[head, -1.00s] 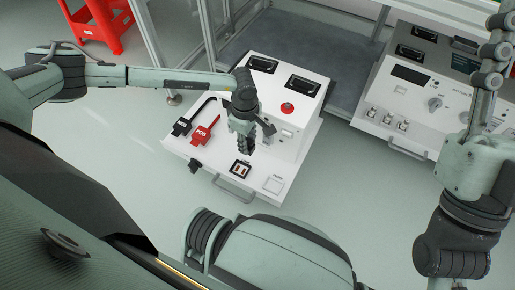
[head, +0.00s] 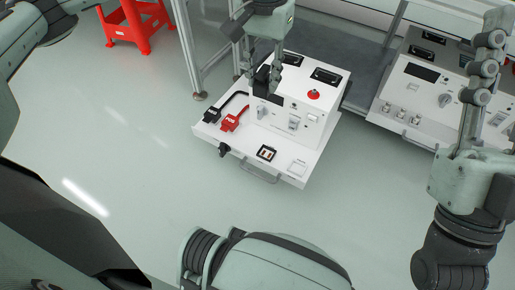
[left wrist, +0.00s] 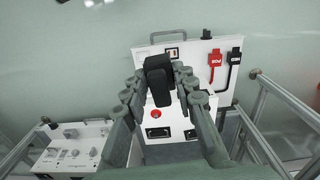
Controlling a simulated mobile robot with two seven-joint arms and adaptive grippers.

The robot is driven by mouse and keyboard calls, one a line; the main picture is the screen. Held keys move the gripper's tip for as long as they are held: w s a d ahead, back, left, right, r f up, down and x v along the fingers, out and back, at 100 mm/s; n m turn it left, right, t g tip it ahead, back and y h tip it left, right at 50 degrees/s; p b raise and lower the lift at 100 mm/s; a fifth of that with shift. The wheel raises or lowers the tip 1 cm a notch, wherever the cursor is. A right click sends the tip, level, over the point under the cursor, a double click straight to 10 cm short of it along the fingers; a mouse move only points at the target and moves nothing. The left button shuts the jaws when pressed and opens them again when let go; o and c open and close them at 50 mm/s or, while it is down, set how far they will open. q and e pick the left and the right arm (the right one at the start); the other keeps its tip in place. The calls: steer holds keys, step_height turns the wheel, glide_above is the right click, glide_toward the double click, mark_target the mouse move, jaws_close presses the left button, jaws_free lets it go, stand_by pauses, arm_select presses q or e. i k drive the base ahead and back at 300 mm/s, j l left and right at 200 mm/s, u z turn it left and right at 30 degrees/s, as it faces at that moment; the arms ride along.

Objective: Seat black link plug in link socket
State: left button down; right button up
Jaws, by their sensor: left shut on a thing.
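The black link plug (left wrist: 158,78) is a dark block between the fingers of my left gripper (left wrist: 160,88) in the left wrist view. In the head view my left gripper (head: 262,84) is shut on it, over the front of the white cabinet (head: 310,85); the plug (head: 262,78) is partly hidden by the fingers. The link socket (head: 266,153), a small black frame with an orange and white inside, is on the cabinet's front shelf, apart from the plug; it also shows in the left wrist view (left wrist: 172,53). My right gripper (head: 489,65) points up at the right.
A red plug (head: 231,122) and a black plug (head: 212,114) with cables lie on the shelf's left part. A red button (head: 313,94) is on the cabinet top. A second white unit (head: 425,90) stands at right, a red stool (head: 135,22) at back left. The front floor is clear.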

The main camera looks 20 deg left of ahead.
mark_target(308, 85)
steer(key=i+l+u, duration=0.1)
steer(key=u, duration=0.95)
steer(key=i+l, duration=0.15)
steer(key=l, duration=0.3)
steer(key=i+l, duration=0.1)
steer(key=l, duration=0.3)
steer(key=i+l, duration=0.15)
steer(key=l, duration=0.3)
